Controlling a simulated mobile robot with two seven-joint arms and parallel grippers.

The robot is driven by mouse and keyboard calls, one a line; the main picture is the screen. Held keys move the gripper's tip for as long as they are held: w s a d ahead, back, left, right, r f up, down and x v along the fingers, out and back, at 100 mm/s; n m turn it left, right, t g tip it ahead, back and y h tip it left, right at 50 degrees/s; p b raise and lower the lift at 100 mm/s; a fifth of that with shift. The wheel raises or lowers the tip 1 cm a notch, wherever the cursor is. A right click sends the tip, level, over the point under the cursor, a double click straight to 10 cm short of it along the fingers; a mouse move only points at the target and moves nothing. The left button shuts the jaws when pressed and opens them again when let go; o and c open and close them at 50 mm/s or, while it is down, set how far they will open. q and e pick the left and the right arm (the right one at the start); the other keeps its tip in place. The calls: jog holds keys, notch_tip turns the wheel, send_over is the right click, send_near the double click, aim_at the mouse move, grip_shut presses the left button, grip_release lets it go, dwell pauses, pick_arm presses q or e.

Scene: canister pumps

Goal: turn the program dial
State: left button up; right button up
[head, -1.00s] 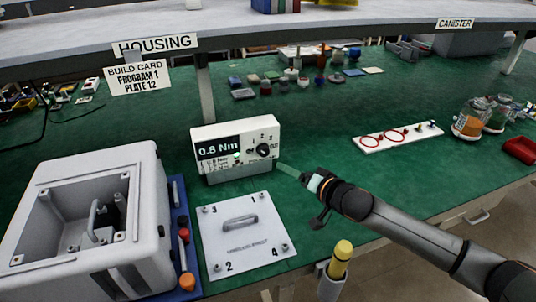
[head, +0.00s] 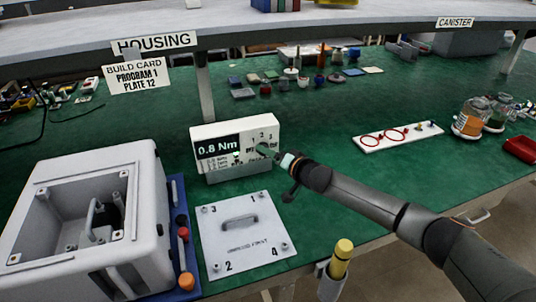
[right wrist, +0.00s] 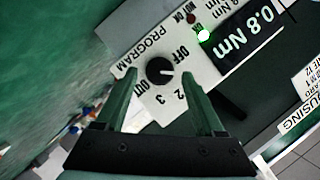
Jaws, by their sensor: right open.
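The program dial (right wrist: 160,71) is a black round knob on the white controller box (head: 212,133), whose display reads 0.8 Nm. My right gripper (right wrist: 162,84) is open, with its two green fingers on either side of the dial in the right wrist view. I cannot tell whether they touch it. The dial's pale mark points right in that view, between OFF and 2; the exact position is unclear. In the head view my right gripper (head: 269,152) covers the dial. The build card (head: 138,76) reads PROGRAM 1, PLATE 12. My left gripper is not in view.
A white numbered plate (head: 238,262) with a handle lies in front of the box. A grey housing (head: 150,200) stands at left beside a blue tray with tools. A yellow-topped tool (head: 342,252) stands at the front edge.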

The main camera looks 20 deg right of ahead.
jog(key=shift+w+a+f, duration=0.15)
jog(key=shift+w+a, duration=0.1)
jog(key=shift+w, duration=0.4)
jog(key=shift+c, duration=0.2)
grip_shut()
